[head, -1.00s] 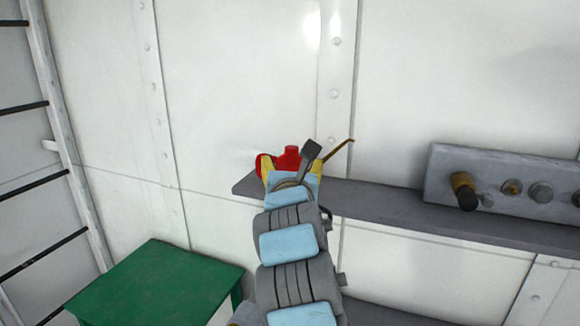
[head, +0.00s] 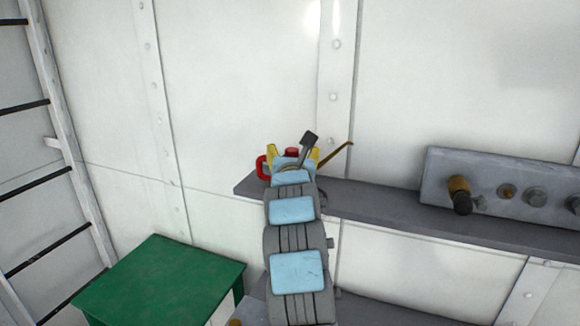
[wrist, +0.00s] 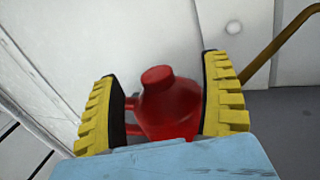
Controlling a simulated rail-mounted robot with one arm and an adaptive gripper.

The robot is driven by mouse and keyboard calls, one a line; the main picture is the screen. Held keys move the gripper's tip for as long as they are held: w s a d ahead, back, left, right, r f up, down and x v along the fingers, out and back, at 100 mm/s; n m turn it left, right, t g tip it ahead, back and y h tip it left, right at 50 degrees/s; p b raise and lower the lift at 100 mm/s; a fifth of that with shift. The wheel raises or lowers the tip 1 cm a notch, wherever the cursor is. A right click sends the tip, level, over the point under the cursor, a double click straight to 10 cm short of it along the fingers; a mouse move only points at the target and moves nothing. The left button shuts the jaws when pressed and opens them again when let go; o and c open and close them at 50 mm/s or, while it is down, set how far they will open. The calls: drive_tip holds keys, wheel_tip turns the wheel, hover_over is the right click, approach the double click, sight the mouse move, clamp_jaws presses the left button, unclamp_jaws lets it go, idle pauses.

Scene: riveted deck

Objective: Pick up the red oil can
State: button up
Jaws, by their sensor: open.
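The red oil can (head: 292,152) stands on the grey shelf in the head view, mostly hidden behind my gripper. Its red handle shows on the left and its thin brown spout (head: 337,153) sticks out to the right. In the wrist view the can (wrist: 168,103) sits between the two yellow fingers of my gripper (wrist: 165,100). The fingers are open, one on each side of the can's body. The handle lies by the left finger, and I cannot tell whether it touches. The spout passes behind the right finger. My gripper also shows in the head view (head: 294,157).
The grey shelf (head: 385,205) runs along the white riveted wall. A grey panel with several knobs (head: 500,188) stands on its right part. A green table (head: 165,280) is below left, and a ladder (head: 50,150) is at the far left. The shelf between can and panel is clear.

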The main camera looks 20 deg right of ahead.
drive_tip(key=shift+w+d, duration=0.2)
drive_tip(key=shift+w, duration=0.3)
clamp_jaws()
wheel_tip(320, 180, up, 7)
drive_tip(key=shift+r+b, duration=0.1)
drive_tip(key=shift+b, duration=0.95)
drive_tip(key=shift+r+p, duration=0.7)
drive_tip(key=shift+r, duration=0.75)
drive_tip(key=c, duration=1.3)
unclamp_jaws()
drive_tip(key=shift+c, duration=0.2)
clamp_jaws()
